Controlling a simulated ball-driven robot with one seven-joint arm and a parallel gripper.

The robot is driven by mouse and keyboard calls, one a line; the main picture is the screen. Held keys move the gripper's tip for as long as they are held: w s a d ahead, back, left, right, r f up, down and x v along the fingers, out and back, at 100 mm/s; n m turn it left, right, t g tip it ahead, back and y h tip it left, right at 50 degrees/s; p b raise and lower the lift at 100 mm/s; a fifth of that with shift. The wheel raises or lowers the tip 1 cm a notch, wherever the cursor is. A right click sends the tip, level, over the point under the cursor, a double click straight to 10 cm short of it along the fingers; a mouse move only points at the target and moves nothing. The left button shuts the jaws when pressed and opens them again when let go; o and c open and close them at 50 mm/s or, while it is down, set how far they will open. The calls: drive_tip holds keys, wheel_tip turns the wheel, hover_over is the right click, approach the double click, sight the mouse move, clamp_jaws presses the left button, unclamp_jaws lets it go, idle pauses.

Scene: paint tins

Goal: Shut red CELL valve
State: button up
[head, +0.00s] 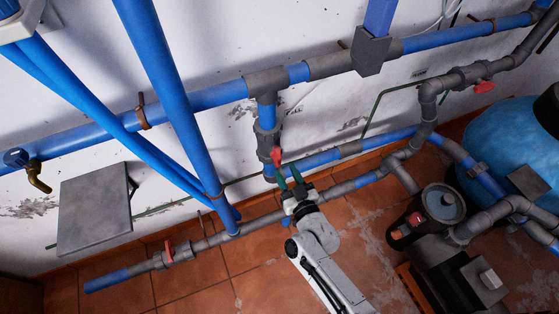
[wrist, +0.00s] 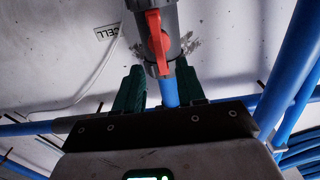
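The red CELL valve handle (head: 277,155) sits on a grey valve body on a vertical pipe against the white wall. In the wrist view the red handle (wrist: 157,40) lies roughly along the pipe, and a "CELL" label (wrist: 108,32) shows on the wall to its left. My gripper (head: 288,173) is just below and slightly right of the handle in the head view. In the wrist view its two dark green fingers (wrist: 160,67) are apart, with the handle's lower end near the gap between their tips. Nothing appears held; contact with the handle cannot be told.
Other red valves stand at the lower left (head: 168,251) and upper right (head: 484,87). Blue pipes (head: 165,80) cross the wall and run at a slant on the left. A pump (head: 440,205) and a blue tank (head: 510,150) stand at the right. Tiled floor (head: 255,285) is open in front.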

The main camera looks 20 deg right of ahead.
sight(279, 160)
drive_tip(key=w+b, duration=0.1)
drive_tip(key=w, duration=0.4)
drive_tip(key=shift+w, duration=0.4)
clamp_jaws()
